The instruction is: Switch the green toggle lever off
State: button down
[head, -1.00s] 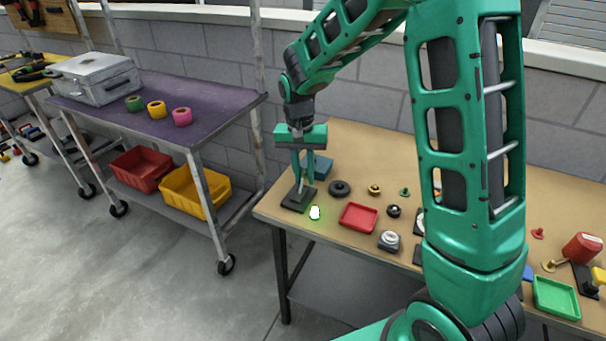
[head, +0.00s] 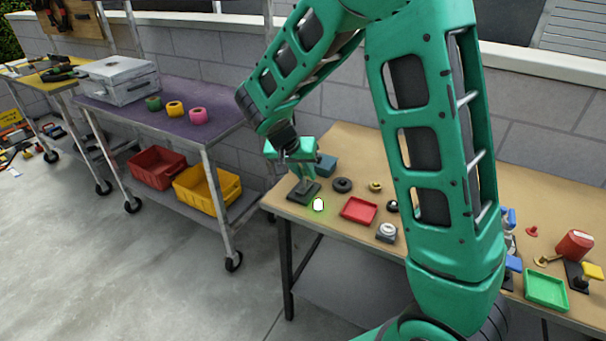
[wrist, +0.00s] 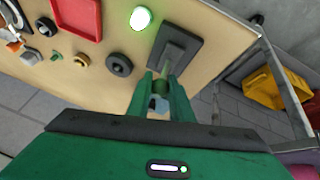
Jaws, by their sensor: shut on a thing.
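The toggle switch's dark base plate (head: 302,196) lies on the left end of the workbench; it also shows in the wrist view (wrist: 190,47). The lever (wrist: 172,60) rises from it, tilted toward my gripper. My gripper (wrist: 162,84) is shut on the lever's end, with one green finger on each side. In the head view my gripper (head: 307,178) stands tilted just above the plate. The fingers hide much of the lever and its colour is hard to judge. A lit round lamp (head: 318,204), white with a green rim, sits beside the plate.
A dark ring (head: 342,185), a teal block (head: 326,165), a red tray (head: 358,210) and a pale round button (head: 387,231) sit near the switch. A purple-topped cart (head: 225,120) stands to the left. Several other items and a green tray (head: 546,289) are farther right.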

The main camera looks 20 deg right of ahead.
aim_at(304, 180)
jog(key=h, duration=0.1)
jog(key=a+t+h, duration=0.1)
jog(key=s+a+t, duration=0.1)
jog(key=shift+a+f+h, duration=0.1)
jog(key=shift+f+h, duration=0.15)
jog(key=shift+h, duration=0.15)
jog(key=shift+s+a+f+t+h, duration=0.15)
jog(key=shift+s+a+t+h, duration=0.1)
jog(key=shift+t+h, duration=0.25)
jog(key=shift+s+a+f+t+h, duration=0.15)
jog(key=shift+s+t+h, duration=0.05)
jog(key=shift+t+h, duration=0.3)
jog(key=c, duration=1.6)
grip_release()
jog(key=shift+f, duration=0.1)
jog(key=shift+d, duration=0.1)
jog(key=v, duration=1)
jog(key=shift+s+a, duration=0.15)
jog(key=shift+a, duration=0.2)
jog(key=shift+d, duration=0.1)
